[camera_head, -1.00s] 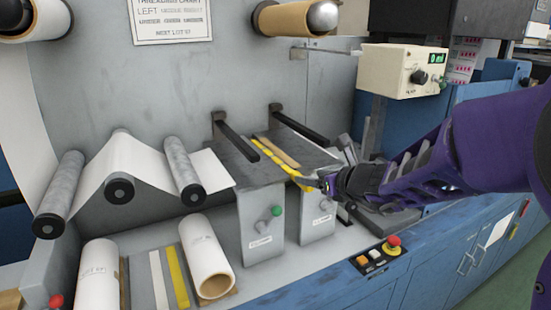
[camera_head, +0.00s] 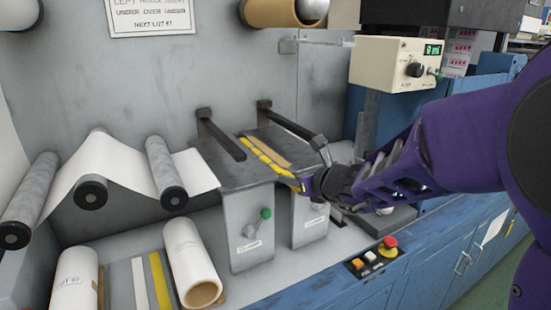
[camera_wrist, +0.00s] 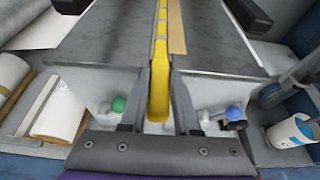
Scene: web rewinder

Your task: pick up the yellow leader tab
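The yellow leader tab (camera_head: 291,181) is the near end of a yellow strip that runs along the flat grey splice table and over its front edge. In the wrist view the tab (camera_wrist: 159,92) hangs down between my two fingers. My gripper (camera_wrist: 161,72) is at the table's front edge, with one dark finger on each side of the tab. The fingers are apart and close to the tab's edges; whether they touch it is hard to see. In the head view my gripper (camera_head: 303,186) is small and partly hides the tab's end.
A tan strip (camera_head: 271,154) lies beside the yellow one. Two dark bars (camera_head: 222,138) stick out over the table. A green knob (camera_head: 265,213) is on the table's front left. A red stop button (camera_head: 389,242) is on the front ledge.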

